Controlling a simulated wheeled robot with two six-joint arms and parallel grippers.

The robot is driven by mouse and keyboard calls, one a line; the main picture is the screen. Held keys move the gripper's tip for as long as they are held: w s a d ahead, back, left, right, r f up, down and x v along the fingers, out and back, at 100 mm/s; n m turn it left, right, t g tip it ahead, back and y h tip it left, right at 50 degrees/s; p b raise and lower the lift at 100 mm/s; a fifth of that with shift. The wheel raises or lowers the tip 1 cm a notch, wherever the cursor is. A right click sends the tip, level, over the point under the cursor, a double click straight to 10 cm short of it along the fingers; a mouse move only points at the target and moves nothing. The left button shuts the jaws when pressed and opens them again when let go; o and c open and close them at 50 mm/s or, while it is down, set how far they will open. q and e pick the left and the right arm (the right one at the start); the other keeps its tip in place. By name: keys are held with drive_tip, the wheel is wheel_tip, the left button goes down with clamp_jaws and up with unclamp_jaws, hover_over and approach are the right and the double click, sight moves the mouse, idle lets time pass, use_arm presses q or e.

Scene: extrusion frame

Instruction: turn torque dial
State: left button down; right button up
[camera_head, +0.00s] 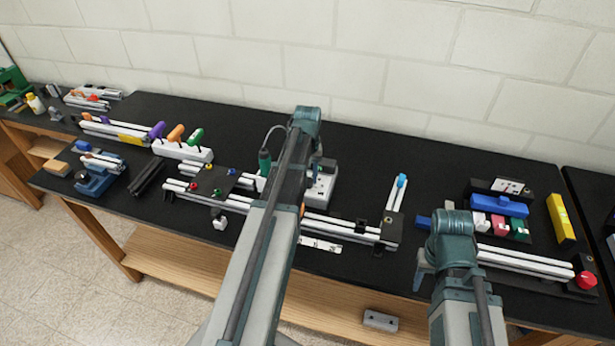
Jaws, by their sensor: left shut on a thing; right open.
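A small grey controller box (325,182) with a dark display and a pale front panel stands mid-bench, partly behind my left arm. It appears to be the box that carries the torque dial, but the dial itself is hidden. My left gripper (314,180) reaches down at the box's left side. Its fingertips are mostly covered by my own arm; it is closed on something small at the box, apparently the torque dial. My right gripper (421,272) is open, low over the bench's front, left of the right-hand rail and well apart from the box.
A green-handled screwdriver (264,162) on a cable stands left of the box. Aluminium rails (340,228) run in front. The bench behind the box is clear.

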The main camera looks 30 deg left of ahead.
sight(308, 180)
use_arm(q)
drive_tip(key=shift+c, duration=2.3)
unclamp_jaws()
drive_tip(key=shift+r, duration=0.1)
wheel_tip(308, 180, up, 14)
drive_tip(key=p, duration=1.3)
drive_tip(key=shift+f+p, duration=0.2)
drive_tip(key=shift+p, duration=0.2)
